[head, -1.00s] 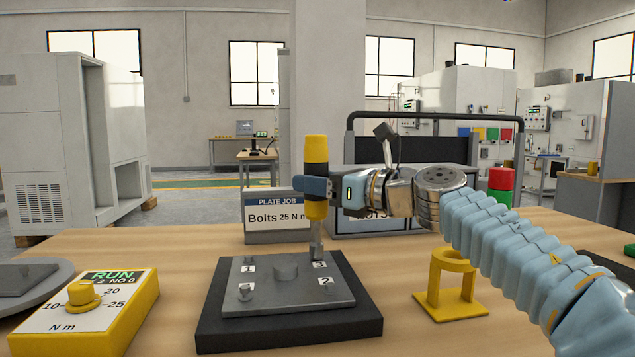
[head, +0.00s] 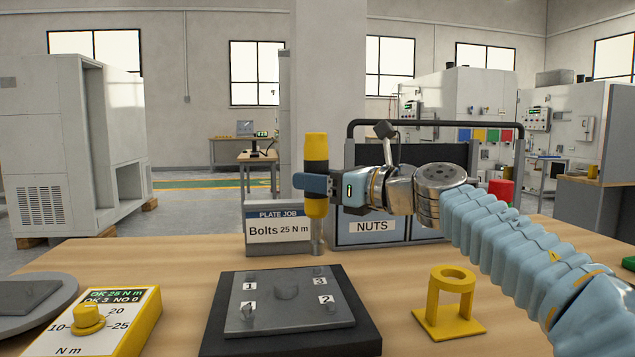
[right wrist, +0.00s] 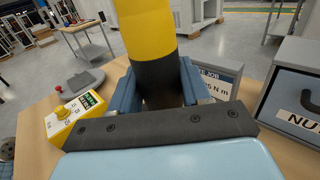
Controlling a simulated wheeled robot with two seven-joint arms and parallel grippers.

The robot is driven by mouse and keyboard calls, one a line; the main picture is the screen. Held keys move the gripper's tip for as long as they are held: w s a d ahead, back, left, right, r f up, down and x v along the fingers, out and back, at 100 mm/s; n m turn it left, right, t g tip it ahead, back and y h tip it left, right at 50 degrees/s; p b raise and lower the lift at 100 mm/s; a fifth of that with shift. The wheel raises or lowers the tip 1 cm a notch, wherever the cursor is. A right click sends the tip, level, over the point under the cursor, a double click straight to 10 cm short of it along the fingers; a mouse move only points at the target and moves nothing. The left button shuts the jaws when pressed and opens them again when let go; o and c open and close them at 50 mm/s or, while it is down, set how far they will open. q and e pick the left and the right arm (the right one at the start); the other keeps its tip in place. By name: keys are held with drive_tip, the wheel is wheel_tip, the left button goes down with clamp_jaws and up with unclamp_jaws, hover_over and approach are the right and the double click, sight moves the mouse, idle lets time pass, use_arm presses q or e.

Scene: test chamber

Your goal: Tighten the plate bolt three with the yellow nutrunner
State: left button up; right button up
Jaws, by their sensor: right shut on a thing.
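The yellow nutrunner (head: 316,148), with a dark band and a grey socket, is upright in my right gripper (head: 316,186). The gripper is shut around its body. The right wrist view also shows the nutrunner (right wrist: 148,28) between the blue fingers of my right gripper (right wrist: 157,88). The socket end is clear of the grey plate (head: 286,318), above its far right corner. That corner carries the label 3 (head: 318,271); bolt three beside it is too small to make out clearly.
The yellow control box (head: 125,325) displays "OK 25 N m" and "OK 3 NO 0". A yellow ring stand (head: 452,305) stands right of the black base (head: 368,335). Behind are the PLATE JOB sign (head: 279,222), the NUTS bin (head: 372,238) and a red object (head: 501,190).

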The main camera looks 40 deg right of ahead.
sight(326, 160)
drive_tip(key=shift+r+p, duration=0.35)
drive_tip(key=shift+r, duration=1.4)
